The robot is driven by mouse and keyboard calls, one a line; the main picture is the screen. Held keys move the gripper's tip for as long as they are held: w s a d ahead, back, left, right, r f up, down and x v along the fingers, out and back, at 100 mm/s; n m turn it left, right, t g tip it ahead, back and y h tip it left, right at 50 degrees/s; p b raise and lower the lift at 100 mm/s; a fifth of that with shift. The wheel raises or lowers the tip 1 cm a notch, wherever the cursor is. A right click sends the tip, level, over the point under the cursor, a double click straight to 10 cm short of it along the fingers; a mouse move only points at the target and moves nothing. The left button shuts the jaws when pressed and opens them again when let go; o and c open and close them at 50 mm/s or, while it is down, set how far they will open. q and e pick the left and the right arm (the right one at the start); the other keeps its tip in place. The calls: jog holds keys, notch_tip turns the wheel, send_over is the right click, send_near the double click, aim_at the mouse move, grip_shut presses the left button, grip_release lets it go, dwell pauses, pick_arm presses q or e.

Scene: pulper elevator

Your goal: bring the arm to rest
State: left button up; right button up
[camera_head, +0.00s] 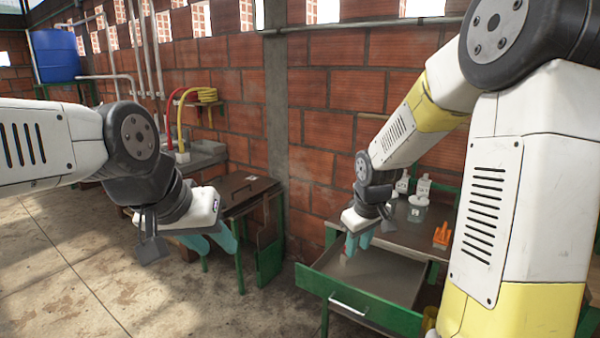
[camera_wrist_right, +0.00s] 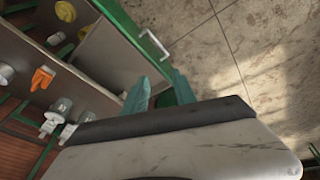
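My right gripper (camera_head: 358,243) points down over the open green-fronted drawer (camera_head: 372,309) of the bench at the right. In the right wrist view its two teal fingers (camera_wrist_right: 161,80) stand apart with nothing between them. The drawer's front edge and handle show just beyond the fingertips there. My left gripper (camera_head: 212,245) hangs over the floor in front of the low dark table. Its teal fingers look apart and empty, partly hidden behind its palm. My right arm spans from the upper right down to the bench; my left arm enters from the left.
The bench top (camera_head: 405,237) holds white bottles (camera_head: 422,187) and an orange item (camera_head: 442,235). A low dark table (camera_head: 236,190), a sink with hoses and a blue tank (camera_head: 55,56) stand along the brick wall. Open concrete floor (camera_head: 60,270) lies at the left.

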jog(key=s+r+m+t+y, duration=0.1)
jog(key=s+r+m, duration=0.1)
jog(key=s+r, duration=0.5)
jog(key=s+r+m+t, duration=0.1)
jog(key=s+r+m, duration=0.2)
jog(key=s+r, duration=0.4)
jog(key=s, duration=0.6)
jog(key=shift+a+r+m+t+y, duration=0.3)
jog(key=shift+a+t+y, duration=0.05)
jog(key=shift+t+y, duration=0.05)
